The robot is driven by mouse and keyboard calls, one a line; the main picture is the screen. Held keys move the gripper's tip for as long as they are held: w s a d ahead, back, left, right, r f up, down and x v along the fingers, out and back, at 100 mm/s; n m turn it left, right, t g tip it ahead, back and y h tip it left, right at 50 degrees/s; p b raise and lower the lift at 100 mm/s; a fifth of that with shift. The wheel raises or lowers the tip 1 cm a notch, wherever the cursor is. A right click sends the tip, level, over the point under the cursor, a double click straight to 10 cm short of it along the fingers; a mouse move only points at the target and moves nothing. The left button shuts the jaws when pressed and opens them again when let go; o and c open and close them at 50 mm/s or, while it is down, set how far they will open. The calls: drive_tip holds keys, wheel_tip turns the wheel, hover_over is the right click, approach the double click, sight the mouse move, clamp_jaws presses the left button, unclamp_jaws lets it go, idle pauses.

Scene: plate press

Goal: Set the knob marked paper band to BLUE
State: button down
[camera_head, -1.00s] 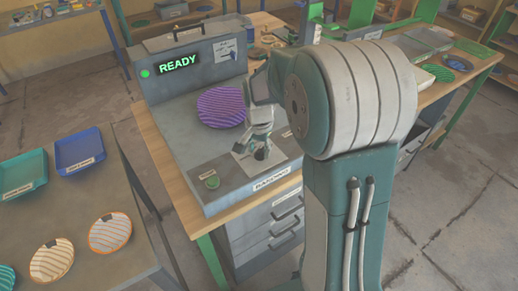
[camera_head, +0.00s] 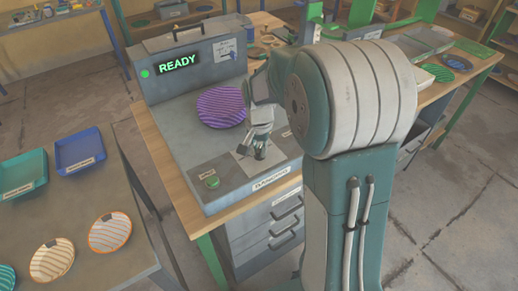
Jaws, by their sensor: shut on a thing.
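The press (camera_head: 195,88) stands on a wooden-topped bench, with a green READY display on its upright back. My gripper (camera_head: 260,154) is over a pale square plate (camera_head: 246,164) on the front of the press. It is shut on a small dark knob (camera_head: 260,154), which it mostly hides. The knob's marking and the way it points cannot be read. A label on the front edge (camera_head: 271,179) is too blurred to read for sure. A small dial panel (camera_head: 225,50) sits at the upper right of the press back.
A purple striped plate (camera_head: 222,107) lies on the press bed behind my gripper. A side table at left holds a blue tray (camera_head: 79,150), a teal tray (camera_head: 23,172) and striped plates (camera_head: 110,232).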

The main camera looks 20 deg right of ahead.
drive_tip(key=n, duration=1)
drive_tip(key=shift+d, duration=0.15)
drive_tip(key=shift+n, duration=0.3)
idle(0.3)
drive_tip(key=c, duration=0.7)
unclamp_jaws()
drive_tip(key=shift+o, duration=0.2)
wheel_tip(320, 180, up, 12)
drive_tip(key=shift+f, duration=0.1)
